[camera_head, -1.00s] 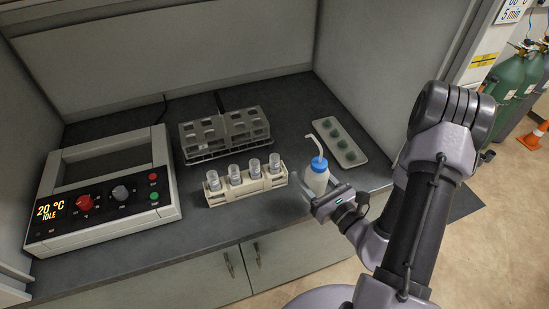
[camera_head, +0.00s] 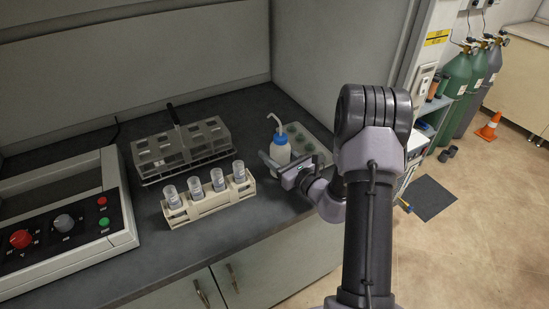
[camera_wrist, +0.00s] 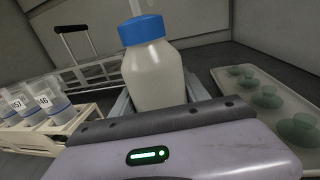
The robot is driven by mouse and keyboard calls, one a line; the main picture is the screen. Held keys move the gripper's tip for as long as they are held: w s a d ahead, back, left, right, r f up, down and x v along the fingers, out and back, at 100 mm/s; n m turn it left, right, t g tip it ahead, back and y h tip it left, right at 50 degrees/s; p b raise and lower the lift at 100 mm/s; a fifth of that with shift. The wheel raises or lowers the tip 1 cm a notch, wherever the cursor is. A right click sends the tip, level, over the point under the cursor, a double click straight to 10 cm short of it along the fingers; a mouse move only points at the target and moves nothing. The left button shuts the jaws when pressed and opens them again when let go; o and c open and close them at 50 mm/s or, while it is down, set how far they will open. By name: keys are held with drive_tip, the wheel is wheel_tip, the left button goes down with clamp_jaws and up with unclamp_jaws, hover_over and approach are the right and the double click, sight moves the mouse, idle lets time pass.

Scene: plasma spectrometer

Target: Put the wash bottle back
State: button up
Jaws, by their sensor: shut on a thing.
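The wash bottle (camera_head: 281,149) is white with a blue cap and a bent white spout. It is upright over the right part of the dark counter, in front of the pale tray. My gripper (camera_head: 279,161) is shut on its body from the front right. In the wrist view the bottle (camera_wrist: 155,75) stands between the fingers of my gripper (camera_wrist: 170,95), cap above them. Its base is hidden, so I cannot tell whether it touches the counter.
A cream rack (camera_head: 208,207) with several labelled cups stands left of the bottle. A clear tube rack (camera_head: 180,152) is behind it. The pale tray (camera_wrist: 240,110) holds several green round pieces. A heating unit (camera_head: 70,222) is at left. The counter's front edge is close to my arm.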

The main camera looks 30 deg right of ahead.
drive_tip(key=shift+f, duration=0.35)
drive_tip(key=o, duration=0.8)
drive_tip(key=shift+r, duration=0.1)
